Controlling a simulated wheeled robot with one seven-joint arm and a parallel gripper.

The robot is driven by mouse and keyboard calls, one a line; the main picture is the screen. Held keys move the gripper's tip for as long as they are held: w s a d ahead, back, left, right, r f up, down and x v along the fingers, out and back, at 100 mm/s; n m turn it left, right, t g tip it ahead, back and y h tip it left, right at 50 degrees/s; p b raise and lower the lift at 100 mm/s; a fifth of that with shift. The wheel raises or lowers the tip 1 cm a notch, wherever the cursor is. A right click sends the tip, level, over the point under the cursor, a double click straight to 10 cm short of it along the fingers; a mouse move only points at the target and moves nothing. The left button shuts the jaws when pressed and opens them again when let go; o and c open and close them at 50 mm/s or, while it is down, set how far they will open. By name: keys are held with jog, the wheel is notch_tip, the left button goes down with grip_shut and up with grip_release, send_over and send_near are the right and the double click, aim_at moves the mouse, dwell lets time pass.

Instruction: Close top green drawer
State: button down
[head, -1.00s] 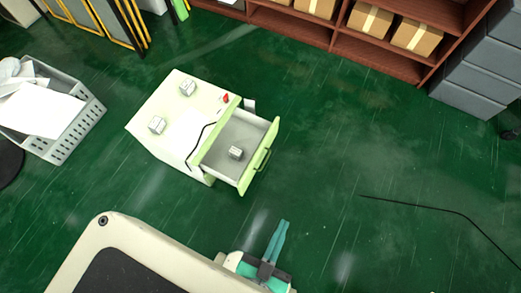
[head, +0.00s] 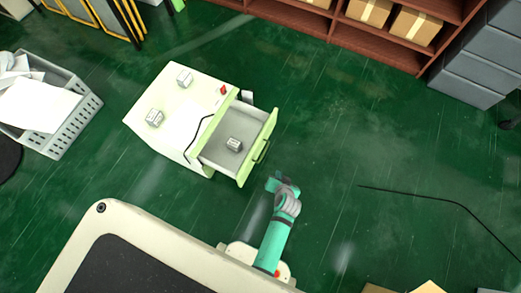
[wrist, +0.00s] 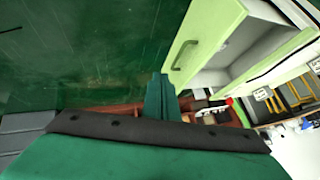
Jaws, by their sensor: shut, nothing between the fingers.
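The top green drawer (head: 258,150) is pulled out of the white cabinet (head: 180,122). Its light green front has a handle (head: 262,151) and faces right in the head view. A small grey-white box (head: 234,144) lies inside the drawer. My gripper (head: 273,184) is just below and right of the drawer's near front corner in the head view, apart from it as far as I can tell. In the wrist view my gripper (wrist: 160,82) has its fingers together, with nothing between them. The drawer front (wrist: 200,40) and handle (wrist: 184,54) show right of the fingertips there.
Two small boxes, one at the back (head: 184,78) and one at the left (head: 154,118), sit on the cabinet top. A grey paper basket (head: 75,125) stands left. A black cable (head: 420,198) lies on the floor at right.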

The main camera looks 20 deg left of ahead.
jog(key=w+a+g+y, duration=0.2)
jog(key=w+a, duration=0.3)
jog(key=w, duration=0.1)
jog(key=n, duration=0.1)
send_over(258, 147)
jog(key=s+d, duration=0.3)
notch_tip(258, 147, down, 8)
jog(key=shift+a+f, duration=0.15)
jog(key=shift+f, duration=0.1)
jog(key=shift+w, duration=0.15)
